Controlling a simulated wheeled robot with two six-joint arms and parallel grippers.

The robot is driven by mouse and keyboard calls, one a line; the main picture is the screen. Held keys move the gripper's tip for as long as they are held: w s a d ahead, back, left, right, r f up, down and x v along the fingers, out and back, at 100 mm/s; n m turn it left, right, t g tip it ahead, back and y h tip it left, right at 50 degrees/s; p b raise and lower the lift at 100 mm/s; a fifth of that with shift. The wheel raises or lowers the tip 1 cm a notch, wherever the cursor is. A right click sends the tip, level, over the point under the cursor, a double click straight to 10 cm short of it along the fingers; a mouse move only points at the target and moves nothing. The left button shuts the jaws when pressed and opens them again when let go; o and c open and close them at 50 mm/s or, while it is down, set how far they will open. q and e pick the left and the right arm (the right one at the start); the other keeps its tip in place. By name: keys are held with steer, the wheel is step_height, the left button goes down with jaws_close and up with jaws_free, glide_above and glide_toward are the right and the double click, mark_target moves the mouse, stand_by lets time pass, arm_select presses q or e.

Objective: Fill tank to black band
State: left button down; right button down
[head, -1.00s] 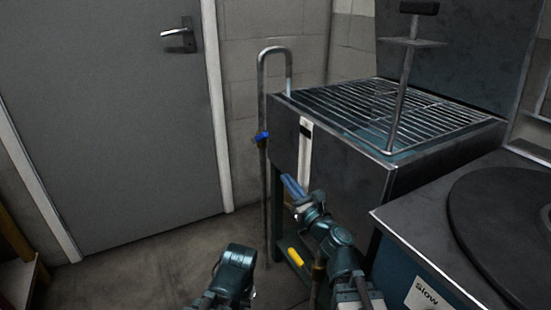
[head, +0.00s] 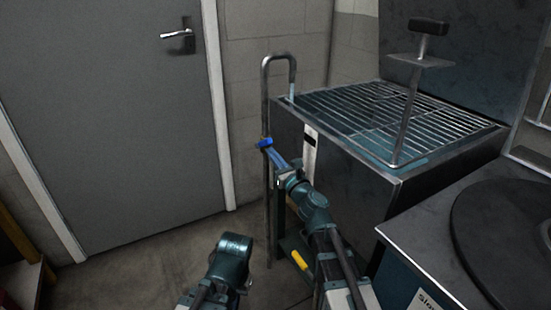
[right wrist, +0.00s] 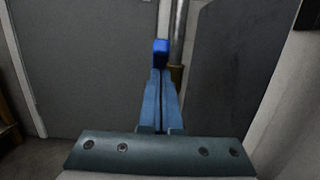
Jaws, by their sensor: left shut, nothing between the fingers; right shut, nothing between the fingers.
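The tank (head: 345,155) is a dark box with a wire rack on top. A pale gauge strip with a black band (head: 310,141) runs down its front corner. A bent grey tap pipe (head: 265,100) hooks over the tank; a pale bluish streak, apparently water, hangs below its mouth. Bluish colour shows under the rack. The blue tap handle (head: 265,143) also shows in the right wrist view (right wrist: 161,52). My right gripper (head: 274,150) is shut and empty, its blue tips at the handle; contact is unclear. My left gripper (head: 232,262) is low, shut, its fingers hidden.
A T-handled plunger (head: 410,100) stands on the rack. A dark round plate (head: 505,225) on a blue cabinet is at the right. A yellow object (head: 299,261) lies low beside the tank. A grey door (head: 110,120) is at the left; floor before it is free.

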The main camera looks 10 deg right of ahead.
mark_target(271, 141)
stand_by(0.3)
steer(key=r+p, duration=0.1)
steer(key=w+r+p, duration=0.1)
steer(key=r+p, duration=0.2)
steer(key=shift+w+a+r, duration=0.1)
steer(key=shift+w+a, duration=0.2)
steer(key=shift+w, duration=0.05)
steer(key=shift+w+a+r, duration=0.1)
steer(key=shift+w+r, duration=0.05)
steer(key=shift+r, duration=0.05)
steer(key=shift+f, duration=0.15)
